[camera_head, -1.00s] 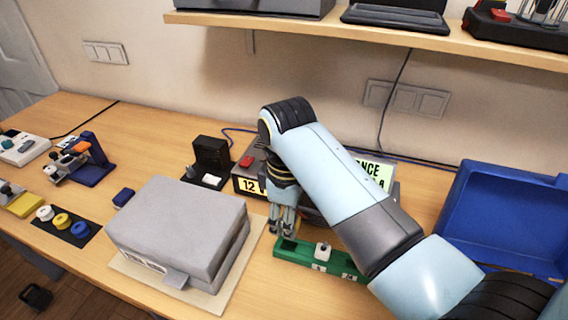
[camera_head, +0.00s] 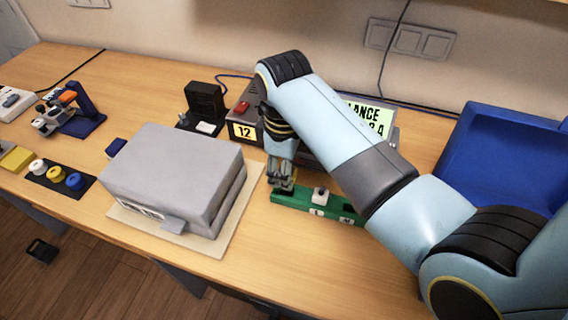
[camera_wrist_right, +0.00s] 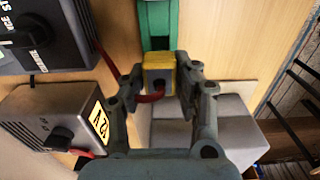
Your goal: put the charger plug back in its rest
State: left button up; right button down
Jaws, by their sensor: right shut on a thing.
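My right gripper (camera_head: 281,180) is at the left end of the green rest (camera_head: 298,202) on the table. In the right wrist view its fingers (camera_wrist_right: 160,85) are shut on the charger plug (camera_wrist_right: 159,73), a grey block with a yellow edge and a red cable. The green rest (camera_wrist_right: 157,18) shows just beyond the plug in that view. Whether the plug touches the rest cannot be told. In the head view the plug is mostly hidden by the fingers. A white piece (camera_head: 320,193) sits in the middle of the rest. My left gripper is not in view.
A grey box (camera_head: 180,170) on a board stands left of my right gripper. A blue bin (camera_head: 505,150) is at the right. Bare table lies in front of the rest.

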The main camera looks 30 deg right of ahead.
jog(key=shift+f, duration=0.85)
jog(key=shift+p, duration=0.3)
dwell(0.8)
jog(key=shift+p, duration=0.45)
jog(key=shift+p, duration=0.3)
dwell(0.3)
jog(key=shift+f+b, duration=0.75)
jog(key=shift+f, duration=0.55)
jog(key=c, duration=0.9)
grip_release()
